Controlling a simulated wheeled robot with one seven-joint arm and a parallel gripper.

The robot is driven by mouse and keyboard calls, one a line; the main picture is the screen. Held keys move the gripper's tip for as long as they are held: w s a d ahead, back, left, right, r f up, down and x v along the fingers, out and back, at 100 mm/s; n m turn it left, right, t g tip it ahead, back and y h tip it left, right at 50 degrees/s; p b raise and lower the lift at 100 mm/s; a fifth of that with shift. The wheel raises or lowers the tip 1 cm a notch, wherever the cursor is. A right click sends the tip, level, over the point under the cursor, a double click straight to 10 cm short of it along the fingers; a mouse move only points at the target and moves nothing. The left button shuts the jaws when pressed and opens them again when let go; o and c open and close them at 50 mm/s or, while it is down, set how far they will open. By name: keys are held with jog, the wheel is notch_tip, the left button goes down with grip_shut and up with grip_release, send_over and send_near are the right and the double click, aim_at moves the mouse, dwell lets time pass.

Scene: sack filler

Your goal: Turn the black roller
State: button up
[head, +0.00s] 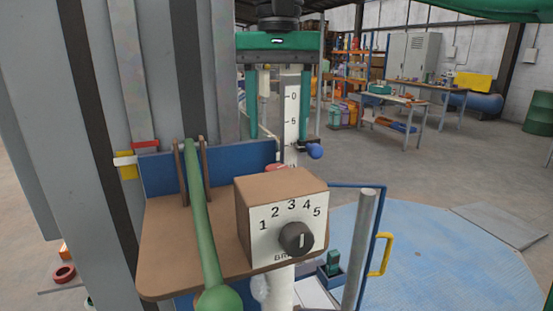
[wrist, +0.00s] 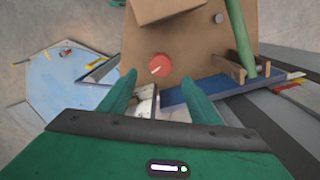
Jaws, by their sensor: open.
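Nothing that is clearly a black roller shows. The black part I can make out is a round black knob (head: 297,237) with a pale pointer line, on the front of a brown box (head: 283,189) marked 1 to 5. My gripper (head: 279,136) points down, open and empty, behind the box and above the shelf's back edge. In the wrist view, my gripper (wrist: 158,77) has its fingers apart, with a round red knob (wrist: 159,65) just beyond the tips. The red knob (head: 276,168) is mostly hidden by the box in the head view.
A green lever (head: 203,215) runs between brown posts left of the box. The brown shelf (head: 170,240) has a blue back panel (head: 160,172). A white scale (head: 291,110) stands by my gripper. A grey post (head: 364,240) and yellow handle (head: 381,254) stand right.

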aim_at(278, 168)
notch_tip(278, 168, down, 7)
jog(key=shift+s+f, duration=0.1)
jog(key=shift+f, duration=0.05)
dwell(0.4)
jog(key=shift+c, duration=0.6)
jog(key=c, duration=0.9)
